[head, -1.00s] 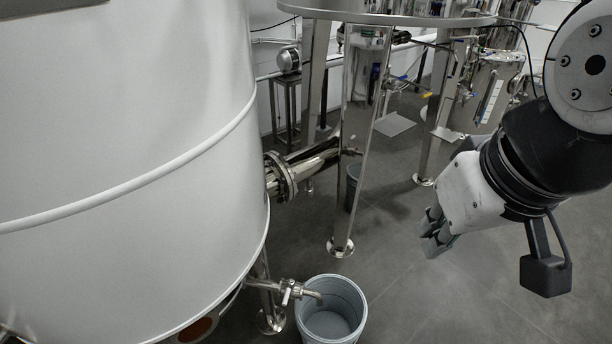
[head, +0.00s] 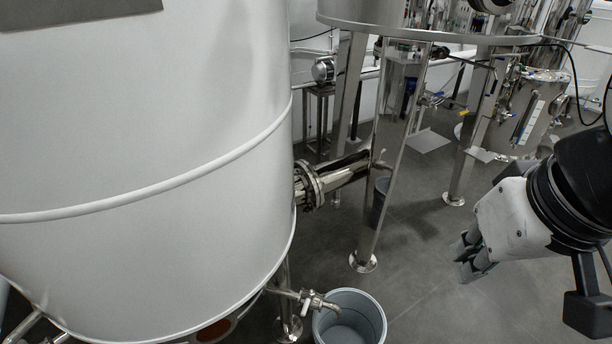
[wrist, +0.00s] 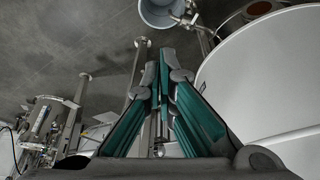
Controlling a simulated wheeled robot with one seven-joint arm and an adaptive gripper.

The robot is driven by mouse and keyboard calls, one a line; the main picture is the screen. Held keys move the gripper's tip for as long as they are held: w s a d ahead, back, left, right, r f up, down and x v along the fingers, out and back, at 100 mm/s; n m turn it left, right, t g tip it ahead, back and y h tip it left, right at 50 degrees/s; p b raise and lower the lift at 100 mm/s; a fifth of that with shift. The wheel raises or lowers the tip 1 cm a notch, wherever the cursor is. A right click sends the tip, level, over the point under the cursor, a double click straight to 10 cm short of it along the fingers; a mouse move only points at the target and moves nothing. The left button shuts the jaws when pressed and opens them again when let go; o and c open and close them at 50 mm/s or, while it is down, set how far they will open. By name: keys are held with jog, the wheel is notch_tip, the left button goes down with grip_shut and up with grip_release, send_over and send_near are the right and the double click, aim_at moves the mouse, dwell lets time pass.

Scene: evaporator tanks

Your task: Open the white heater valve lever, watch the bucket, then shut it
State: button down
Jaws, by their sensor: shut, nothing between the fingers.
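The outlet valve (head: 318,300) sticks out low from the white heater tank (head: 150,150). Its small white lever (head: 305,306) shows at the valve body; its exact angle is hard to tell. The grey-blue bucket (head: 376,316) stands on the floor under the spout, partly cut off by the bottom edge. Its inside looks empty where visible. The bucket (wrist: 152,16) and valve (wrist: 190,18) also show at the top of the wrist view. My gripper (head: 463,262) is shut and empty, right of the bucket and apart from it. Its fingertips (wrist: 167,58) meet in the wrist view.
A flanged steel pipe (head: 340,176) runs from the tank, above the valve. A steel tank leg (head: 364,261) stands behind the bucket, with a second bucket (head: 379,200) farther back. The grey floor (head: 430,290) between the near bucket and my gripper is clear.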

dwell(0.4)
jog(key=c, duration=2)
grip_release()
jog(key=o, duration=0.4)
jog(key=shift+w+f, duration=0.2)
jog(key=shift+f, duration=0.15)
jog(key=w+a+f+n+g+h+b, duration=0.15)
jog(key=w+f+n+h+b, duration=0.35)
jog(key=f, duration=0.5)
jog(key=w+a+f+n+h+b, duration=0.3)
jog(key=w+f+b, duration=0.3)
jog(key=f, duration=0.5)
jog(key=w+a+f+n+g+h+b, duration=0.15)
jog(key=w+f+n+h+b, duration=0.35)
jog(key=f, duration=0.5)
jog(key=w+a+f+n+t+b, duration=0.2)
jog(key=a+f+n+t+b, duration=0.2)
jog(key=f, duration=0.4)
jog(key=w+a+f+n+t+b, duration=0.25)
jog(key=a+f+n+t, duration=0.2)
jog(key=f, duration=0.35)
jog(key=n+t+y+b, duration=0.7)
jog(key=n+b, duration=0.2)
jog(key=b, duration=0.1)
send_near(308, 301)
jog(key=x, duration=0.9)
jog(key=shift+w+a+f, duration=0.1)
jog(key=shift+f, duration=0.3)
jog(key=shift+c, duration=0.5)
